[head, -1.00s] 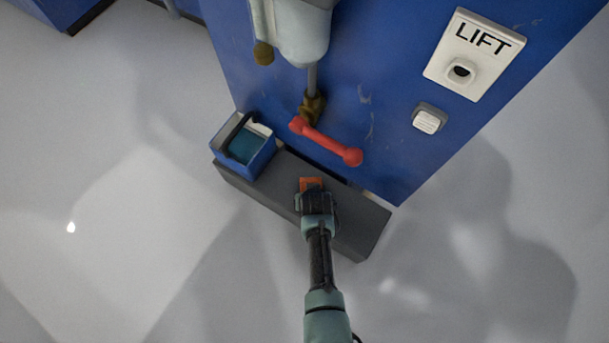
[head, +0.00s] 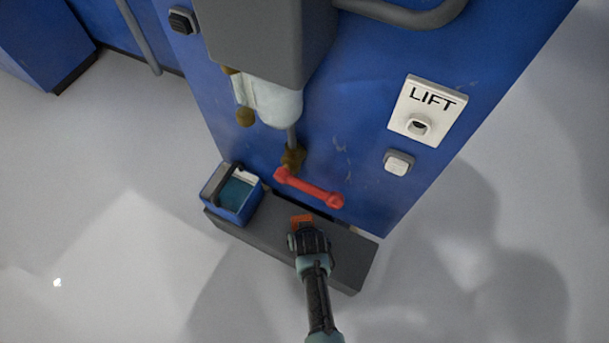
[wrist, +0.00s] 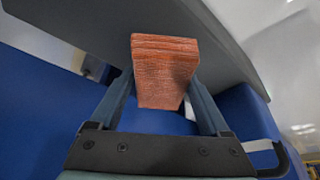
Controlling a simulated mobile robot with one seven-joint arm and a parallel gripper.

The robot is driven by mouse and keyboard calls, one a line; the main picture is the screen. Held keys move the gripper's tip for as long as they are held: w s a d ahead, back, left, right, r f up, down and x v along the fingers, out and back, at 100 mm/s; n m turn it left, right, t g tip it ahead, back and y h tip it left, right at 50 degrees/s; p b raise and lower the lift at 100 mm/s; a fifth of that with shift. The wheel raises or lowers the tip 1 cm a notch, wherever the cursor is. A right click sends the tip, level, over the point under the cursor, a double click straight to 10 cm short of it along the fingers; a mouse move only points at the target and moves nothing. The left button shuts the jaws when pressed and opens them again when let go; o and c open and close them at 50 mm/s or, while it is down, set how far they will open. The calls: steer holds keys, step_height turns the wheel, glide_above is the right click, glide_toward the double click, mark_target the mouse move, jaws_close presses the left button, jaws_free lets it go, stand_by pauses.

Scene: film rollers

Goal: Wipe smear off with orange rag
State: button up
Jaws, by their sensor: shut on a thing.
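The orange rag (head: 301,220) is a folded, ribbed block held at the tip of my gripper (head: 305,234). In the wrist view the rag (wrist: 165,70) sits between the two fingers, which press on its sides. In the head view it is over the dark grey ledge, below the red handle; whether it touches the ledge I cannot tell. No mark is clearly the smear. Faint pale scuffs (head: 341,155) show on the blue panel, and a brown-yellow fitting (head: 293,158) sits at the rod's lower end.
A blue open box (head: 239,205) with a dark handle stands on the left of the grey ledge (head: 345,262). The red handle (head: 309,189) juts from the panel. A LIFT plate (head: 427,110) and a pale button (head: 398,163) are at right. The floor around is clear.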

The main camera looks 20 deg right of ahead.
steer(key=shift+r+p, duration=0.5)
steer(key=shift+r, duration=0.4)
step_height(320, 180, up, 3)
steer(key=p, duration=0.3)
steer(key=shift+r, duration=0.1)
